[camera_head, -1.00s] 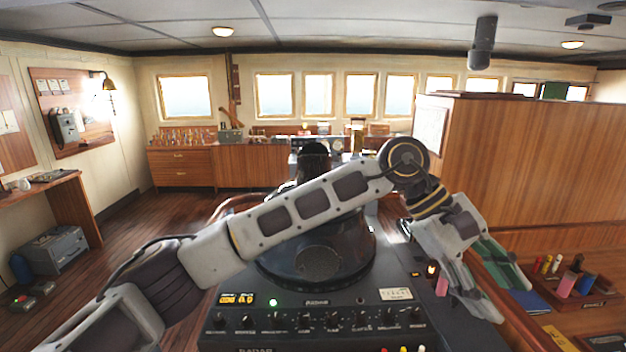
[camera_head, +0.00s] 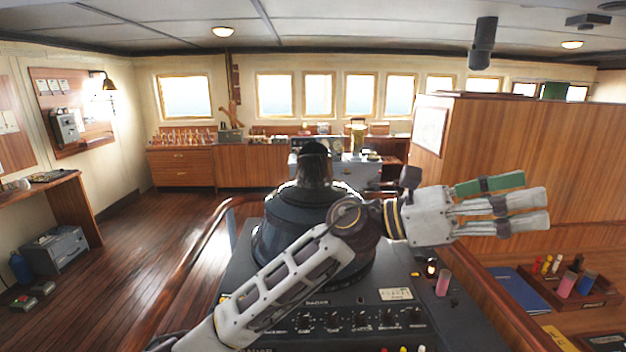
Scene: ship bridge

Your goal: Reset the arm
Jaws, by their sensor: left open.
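My left arm comes in from the lower left and crosses in front of the radar console (camera_head: 395,318). Its gripper (camera_head: 535,208) points to the right in front of the wooden partition. The fingers are spread apart with nothing seen between them. A green part shows along the upper side of the gripper. My right gripper is not in view.
The dark radar hood (camera_head: 270,240) stands on the console behind my arm. A pink cylinder (camera_head: 443,283) stands on the console's right side. A wooden tray (camera_head: 598,299) with coloured cylinders and a blue book (camera_head: 517,287) lie at right. The wooden partition (camera_head: 540,130) rises behind the gripper.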

